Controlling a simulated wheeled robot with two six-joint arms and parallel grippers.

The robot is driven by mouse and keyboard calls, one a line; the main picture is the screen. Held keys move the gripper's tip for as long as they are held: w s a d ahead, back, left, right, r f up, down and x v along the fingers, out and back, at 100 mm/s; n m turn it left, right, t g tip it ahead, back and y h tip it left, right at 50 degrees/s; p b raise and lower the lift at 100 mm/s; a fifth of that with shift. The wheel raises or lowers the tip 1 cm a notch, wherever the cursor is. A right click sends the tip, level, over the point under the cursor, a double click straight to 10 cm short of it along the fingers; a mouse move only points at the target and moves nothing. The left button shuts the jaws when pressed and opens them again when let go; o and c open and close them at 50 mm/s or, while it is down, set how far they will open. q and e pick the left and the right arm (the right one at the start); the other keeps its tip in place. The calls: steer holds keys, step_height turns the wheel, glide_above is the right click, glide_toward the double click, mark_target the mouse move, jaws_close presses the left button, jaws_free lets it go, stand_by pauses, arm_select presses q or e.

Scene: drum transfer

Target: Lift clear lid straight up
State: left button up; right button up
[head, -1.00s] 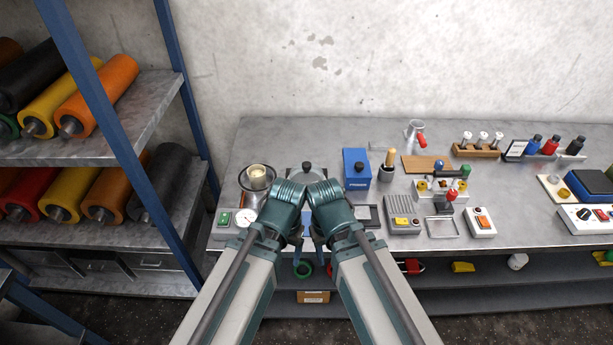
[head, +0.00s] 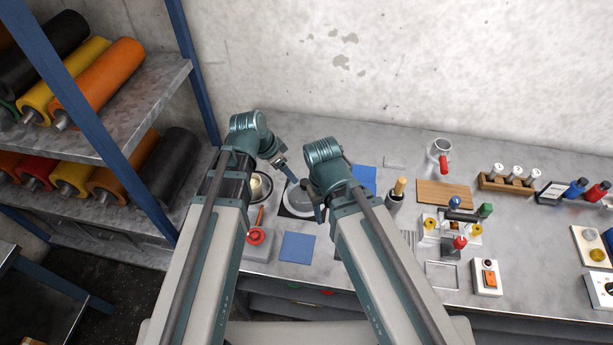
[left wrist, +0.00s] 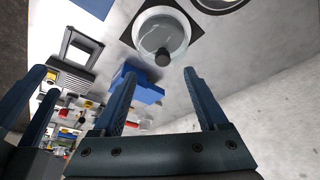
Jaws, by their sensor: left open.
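The clear lid (left wrist: 160,38) is round with a black knob (left wrist: 162,58). It sits on a round pale dish on a black square mat in the left wrist view. In the head view the lid (head: 298,200) lies between my two arms, partly hidden by my right gripper. My left gripper (left wrist: 160,76) is open and empty, its fingertips apart and close to the knob's side of the lid. In the head view my left gripper (head: 291,176) is above the lid's left part. My right gripper (head: 319,212) is at the lid's right side; its two fingers show apart in the left wrist view.
A blue square pad (head: 298,247) and a red button box (head: 257,240) lie in front of the lid. A round dish with a pale top (head: 260,187) stands left. A tool holder (head: 394,200) and a wooden board (head: 444,195) stand right. Shelves with rollers stand far left.

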mark_target(305, 182)
arm_select(q)
steer(key=b+x, duration=0.4)
steer(key=w+b+x, duration=0.1)
steer(key=b+x, duration=0.3)
steer(key=shift+w+d, duration=0.1)
steer(key=shift+w, duration=0.15)
steer(key=shift+d+r+b+x, duration=0.1)
steer(key=shift+d+b+x, duration=0.1)
steer(key=shift+b+x, duration=0.65)
steer(key=shift+d+r+b+x, duration=0.1)
steer(key=shift+d+b+x, duration=0.1)
steer(key=shift+b+x, duration=0.6)
steer(key=shift+d+r+b+x, duration=0.1)
steer(key=shift+d+b+x, duration=0.15)
steer(key=shift+b+x, duration=0.6)
arm_select(e)
steer(key=shift+w+f, duration=0.2)
steer(key=shift+f, duration=2.85)
steer(key=shift+w+f, duration=0.15)
steer(key=shift+f, duration=2.9)
arm_select(q)
steer(key=shift+w+f+p, duration=0.15)
steer(key=shift+f+p, duration=0.05)
steer(key=shift+p, duration=0.1)
arm_select(e)
steer(key=shift+r, duration=0.1)
arm_select(q)
jaws_close()
arm_select(e)
steer(key=shift+d, duration=0.1)
